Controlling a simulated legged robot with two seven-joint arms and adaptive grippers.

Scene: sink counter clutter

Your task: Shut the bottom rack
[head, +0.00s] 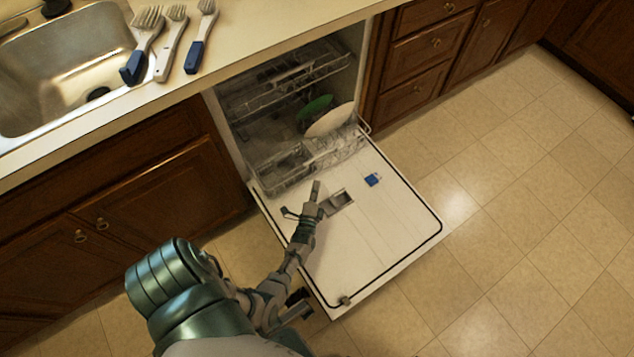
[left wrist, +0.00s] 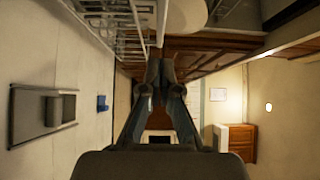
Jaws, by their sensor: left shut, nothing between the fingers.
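The bottom rack (head: 290,168) is a wire rack in the open dishwasher. Its front part sticks out a little over the lowered door (head: 385,225). A white plate (head: 332,121) and a green dish (head: 314,108) stand in it. My left gripper (head: 316,186) is shut and empty, just in front of the rack's front side and above the door; whether it touches the rack is unclear. In the left wrist view the closed fingers (left wrist: 160,72) point forward, with the rack's wires (left wrist: 125,20) at the top left. My right gripper is not seen.
The upper rack (head: 285,88) sits inside the dishwasher. The tiled floor (head: 510,200) at right is clear.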

